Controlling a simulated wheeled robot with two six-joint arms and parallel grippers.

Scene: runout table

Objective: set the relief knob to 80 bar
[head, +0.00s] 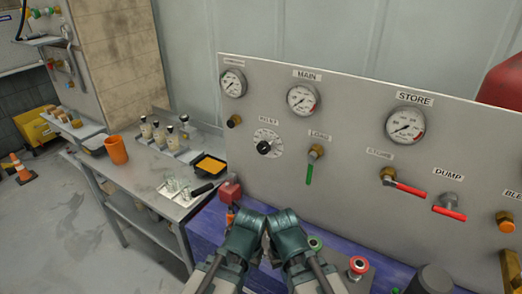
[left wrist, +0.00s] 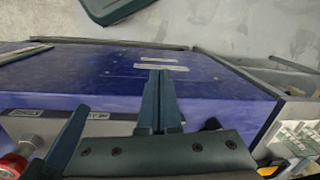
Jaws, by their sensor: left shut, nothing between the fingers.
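The relief knob (head: 264,147) is a round black knob on a white dial plate at the left of the grey panel. Its label and scale are too small to read, so its setting cannot be told. My left gripper (head: 252,217) is low in front of the panel, below the knob and apart from it. In the left wrist view its fingers (left wrist: 158,76) are together and empty. My right gripper (head: 283,217) is close beside the left one in the head view; its fingers are not clear.
The panel carries a small gauge (head: 232,83), the MAIN gauge (head: 302,99), the STORE gauge (head: 405,126), a green lever (head: 309,174) and red levers, one by DUMP (head: 449,212). An orange cup (head: 116,149) is on the left bench.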

